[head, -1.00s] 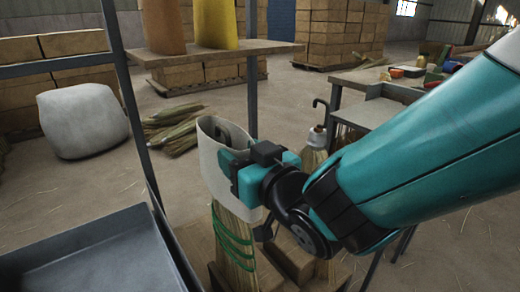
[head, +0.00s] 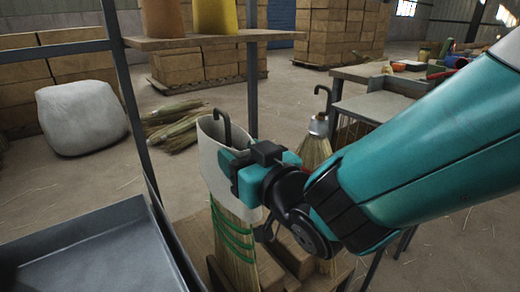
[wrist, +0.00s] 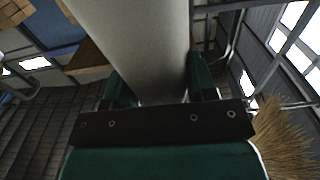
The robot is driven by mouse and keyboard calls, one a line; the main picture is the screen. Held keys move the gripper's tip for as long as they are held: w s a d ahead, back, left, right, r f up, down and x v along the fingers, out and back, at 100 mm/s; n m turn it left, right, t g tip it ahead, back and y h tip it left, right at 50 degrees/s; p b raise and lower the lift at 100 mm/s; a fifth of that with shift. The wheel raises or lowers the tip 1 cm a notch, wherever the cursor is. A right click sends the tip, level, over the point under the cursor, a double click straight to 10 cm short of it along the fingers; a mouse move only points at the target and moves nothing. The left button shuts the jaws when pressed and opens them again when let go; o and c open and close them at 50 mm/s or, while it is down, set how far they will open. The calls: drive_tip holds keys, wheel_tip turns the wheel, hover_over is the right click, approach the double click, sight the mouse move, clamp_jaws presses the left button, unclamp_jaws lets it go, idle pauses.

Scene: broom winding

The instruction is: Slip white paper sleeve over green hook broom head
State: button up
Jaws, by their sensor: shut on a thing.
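The white paper sleeve (head: 215,160) is an upright open tube. My gripper (head: 234,172) is shut on its right side. The broom head with green bands (head: 232,235) stands upright below, and its straw comes out of the sleeve's lower end. A dark hook (head: 223,128) rises inside the sleeve's top opening and pokes just above the rim. The sleeve is around the upper part of this broom, which it hides. In the wrist view the sleeve (wrist: 135,40) is a pale column between my two green fingers.
A second broom (head: 316,150) with a dark hook and pale cap stands to the right, behind my gripper. A grey tray (head: 90,262) is at the lower left. Shelf posts (head: 130,105) stand close on the left. A workbench (head: 380,107) is behind my arm.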

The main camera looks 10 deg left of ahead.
drive_tip(key=b, duration=0.9)
hover_over(248, 245)
drive_tip(key=shift+w+a+f, duration=0.1)
drive_tip(key=shift+f, duration=2.3)
drive_tip(key=shift+a+f, duration=0.1)
drive_tip(key=shift+f, duration=2.3)
drive_tip(key=shift+f+b, duration=5.4)
drive_tip(key=shift+b, duration=0.15)
drive_tip(key=shift+f+b, duration=0.8)
drive_tip(key=shift+b, duration=0.05)
drive_tip(key=o, duration=1)
